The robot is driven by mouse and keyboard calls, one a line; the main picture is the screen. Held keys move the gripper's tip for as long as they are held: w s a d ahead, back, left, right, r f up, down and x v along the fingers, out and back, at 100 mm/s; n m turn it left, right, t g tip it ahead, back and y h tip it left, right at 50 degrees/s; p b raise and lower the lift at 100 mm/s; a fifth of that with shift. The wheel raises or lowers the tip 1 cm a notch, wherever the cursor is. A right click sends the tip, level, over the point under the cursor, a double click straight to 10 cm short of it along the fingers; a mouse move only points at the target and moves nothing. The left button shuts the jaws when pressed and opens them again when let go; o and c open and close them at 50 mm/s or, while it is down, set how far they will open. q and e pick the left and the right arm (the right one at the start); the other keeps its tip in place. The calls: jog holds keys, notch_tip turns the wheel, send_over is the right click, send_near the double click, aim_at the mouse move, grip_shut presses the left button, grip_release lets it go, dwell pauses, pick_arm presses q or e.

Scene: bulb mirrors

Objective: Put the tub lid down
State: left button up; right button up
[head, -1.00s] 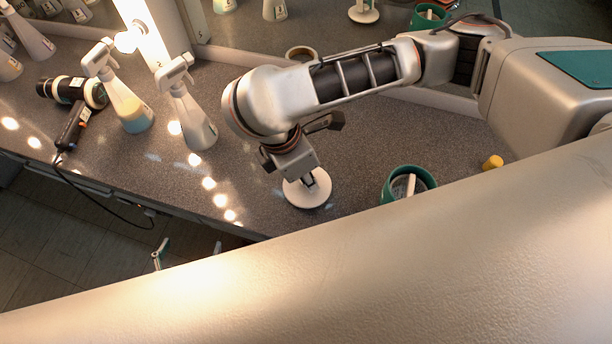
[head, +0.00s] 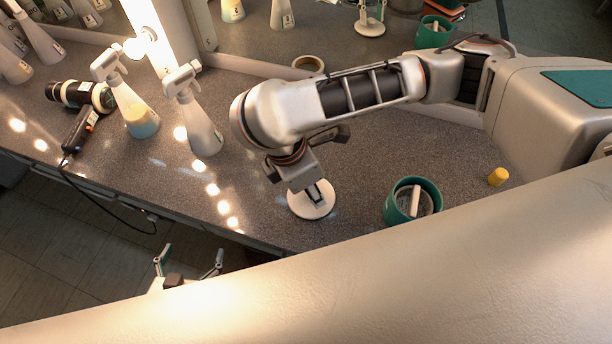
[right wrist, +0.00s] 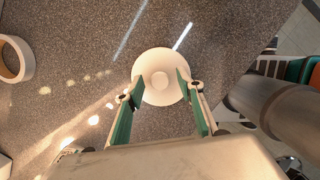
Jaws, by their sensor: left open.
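The white round tub lid (head: 309,208) lies flat on the speckled counter, below my right gripper (head: 315,190). In the right wrist view the lid (right wrist: 160,62) shows its round central knob. The fingers of my right gripper (right wrist: 160,88) stand apart on either side of the knob, with gaps showing. A green tub (head: 428,187), open at the top, stands to the right of the lid with a pale bar-shaped thing inside. My left gripper (head: 191,262) is open and empty, low beyond the counter's front edge.
Two spray bottles (head: 205,138) and a dark hairdryer-like tool (head: 80,130) with a cord stand or lie at left. A tape ring (head: 307,64) is near the mirror. A small yellow piece (head: 498,177) lies right of the tub. Counter around the lid is clear.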

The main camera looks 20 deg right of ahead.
aim_at(299, 201)
jog(key=p+v, duration=0.2)
jog(key=v, duration=1)
jog(key=shift+s, duration=0.2)
